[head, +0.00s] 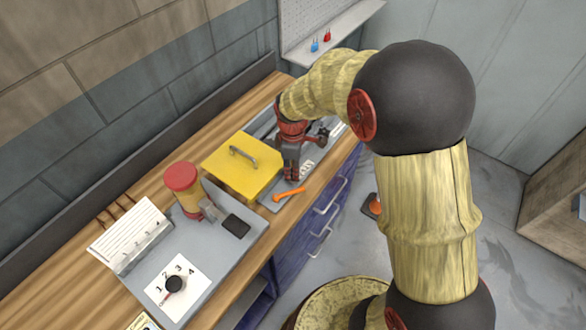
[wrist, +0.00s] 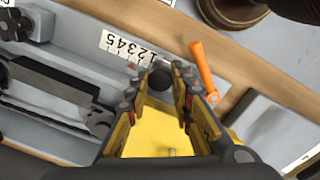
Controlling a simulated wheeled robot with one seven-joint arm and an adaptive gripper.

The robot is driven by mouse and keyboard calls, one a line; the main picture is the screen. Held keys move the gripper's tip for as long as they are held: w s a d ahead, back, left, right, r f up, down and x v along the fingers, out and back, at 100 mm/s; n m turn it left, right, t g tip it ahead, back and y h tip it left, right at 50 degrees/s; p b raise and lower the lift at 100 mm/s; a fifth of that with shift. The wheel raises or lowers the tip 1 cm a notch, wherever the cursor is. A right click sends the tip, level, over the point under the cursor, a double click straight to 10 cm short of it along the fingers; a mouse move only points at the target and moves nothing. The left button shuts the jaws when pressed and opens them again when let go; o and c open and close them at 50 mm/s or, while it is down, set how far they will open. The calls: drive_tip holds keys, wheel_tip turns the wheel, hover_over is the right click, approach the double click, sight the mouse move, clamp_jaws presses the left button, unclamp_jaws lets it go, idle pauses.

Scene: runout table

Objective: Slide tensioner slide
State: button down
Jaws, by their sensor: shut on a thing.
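My gripper (head: 291,178) reaches down onto the grey plate beside the yellow cover in the head view. In the wrist view its two fingers (wrist: 160,80) are shut on a dark round knob (wrist: 159,77), which I take to be the tensioner slide's. The fingers hide much of the slide. A white scale (wrist: 126,46) with the numbers 1 to 5 lies just beyond the fingertips. A small red mark shows at the scale's edge, near the left fingertip. The scale also shows partly in the head view (head: 307,168).
An orange lever (head: 289,194) lies close to the fingers, also in the wrist view (wrist: 204,66). The yellow cover (head: 240,168) with a handle is to the left. The wooden bench edge is near.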

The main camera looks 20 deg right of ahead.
drive_tip(key=shift+w+d+p, duration=0.35)
drive_tip(key=shift+w+d, duration=0.45)
drive_tip(key=shift+d, duration=0.3)
drive_tip(key=c, duration=1.5)
unclamp_jaws()
drive_tip(key=shift+c, duration=0.2)
wheel_tip(320, 180, up, 12)
drive_tip(key=shift+s+a, duration=0.15)
drive_tip(key=shift+s, duration=0.15)
